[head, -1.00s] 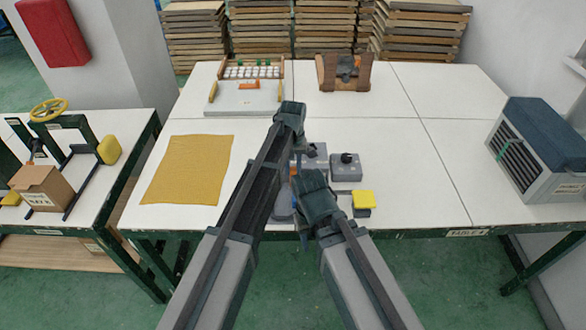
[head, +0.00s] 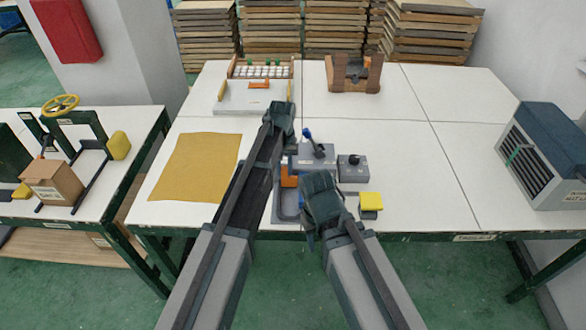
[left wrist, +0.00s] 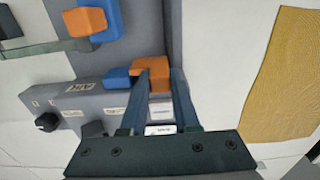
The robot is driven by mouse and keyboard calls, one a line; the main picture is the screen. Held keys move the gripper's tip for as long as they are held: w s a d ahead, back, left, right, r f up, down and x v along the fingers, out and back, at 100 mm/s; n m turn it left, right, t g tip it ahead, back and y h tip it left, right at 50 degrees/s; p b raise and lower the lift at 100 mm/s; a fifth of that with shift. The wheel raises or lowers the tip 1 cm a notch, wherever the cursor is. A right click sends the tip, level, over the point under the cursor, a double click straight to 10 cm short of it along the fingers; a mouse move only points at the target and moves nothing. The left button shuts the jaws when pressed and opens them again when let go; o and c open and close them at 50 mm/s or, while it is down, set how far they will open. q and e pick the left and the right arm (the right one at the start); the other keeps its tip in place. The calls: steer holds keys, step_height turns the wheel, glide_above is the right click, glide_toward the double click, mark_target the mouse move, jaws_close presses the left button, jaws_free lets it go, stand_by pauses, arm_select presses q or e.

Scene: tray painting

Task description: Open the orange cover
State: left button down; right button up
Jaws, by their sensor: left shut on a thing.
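An orange block, which I take to be the orange cover (left wrist: 149,66), shows in the left wrist view beside a blue block (left wrist: 116,74) on a grey panel. My left gripper (left wrist: 158,78) is shut on it, one finger each side. An orange part (head: 289,178) also shows in the head view, partly behind my left arm. The head view hides the left fingertips. My right arm's end (head: 322,200) hangs over the front table edge; its fingers are not clear.
A grey box with a blue lever (head: 308,135), a smaller grey box with a black knob (head: 353,160) and a yellow block (head: 371,200) stand close by. A mustard cloth (head: 195,167) lies left. The table's right middle is clear.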

arm_select(q)
steer(key=shift+a, duration=0.2)
steer(key=c, duration=0.6)
jaws_free()
steer(key=shift+c, duration=0.2)
step_height(320, 180, up, 14)
steer(key=p, duration=1.4)
steer(key=shift+f, duration=0.15)
steer(key=s+f+m+y+b, duration=0.1)
steer(key=s+m, duration=0.2)
steer(key=s, duration=2.4)
steer(key=shift+a+m, duration=0.4)
